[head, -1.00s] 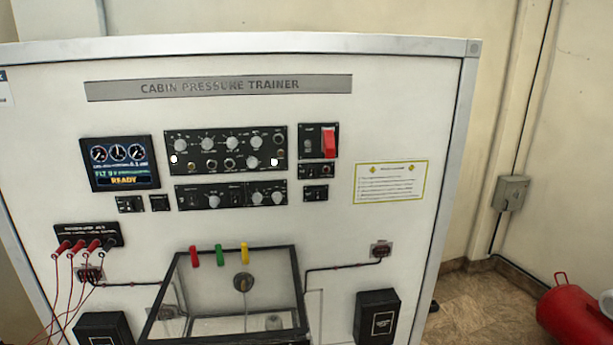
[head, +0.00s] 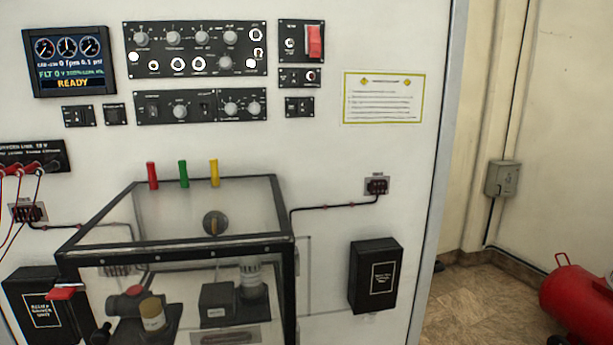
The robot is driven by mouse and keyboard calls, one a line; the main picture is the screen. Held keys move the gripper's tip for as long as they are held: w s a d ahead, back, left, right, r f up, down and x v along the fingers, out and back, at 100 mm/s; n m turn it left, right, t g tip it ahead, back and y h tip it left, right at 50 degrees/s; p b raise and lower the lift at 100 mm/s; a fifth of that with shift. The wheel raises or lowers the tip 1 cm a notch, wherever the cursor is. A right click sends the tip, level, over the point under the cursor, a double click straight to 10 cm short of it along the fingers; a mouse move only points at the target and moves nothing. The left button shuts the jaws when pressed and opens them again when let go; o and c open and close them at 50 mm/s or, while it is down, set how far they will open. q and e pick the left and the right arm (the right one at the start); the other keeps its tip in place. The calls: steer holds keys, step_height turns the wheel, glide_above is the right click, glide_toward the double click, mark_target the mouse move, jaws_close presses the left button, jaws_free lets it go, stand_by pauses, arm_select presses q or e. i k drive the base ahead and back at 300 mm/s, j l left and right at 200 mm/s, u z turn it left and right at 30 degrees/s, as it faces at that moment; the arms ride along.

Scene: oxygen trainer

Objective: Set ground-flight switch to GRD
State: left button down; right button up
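The white trainer panel (head: 330,230) fills most of the head view. Its display (head: 68,61) at the upper left reads FLT and READY. Several small black switch plates sit on the panel: two under the display, a left one (head: 77,116) and a right one (head: 115,114), and two at the right, an upper one (head: 300,77) and a lower one (head: 299,106). Their labels are too small to read, so I cannot tell which is the ground-flight switch or how it is set. Neither of my grippers is in view.
A red guarded switch (head: 315,41) is at the upper right beside a knob panel (head: 194,49). A clear black-framed box (head: 175,248) juts out below. Red plugs (head: 18,169) with cables are at left. A red tank (head: 583,302) stands on the floor at right.

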mark_target(78, 117)
steer(key=u, duration=1.3)
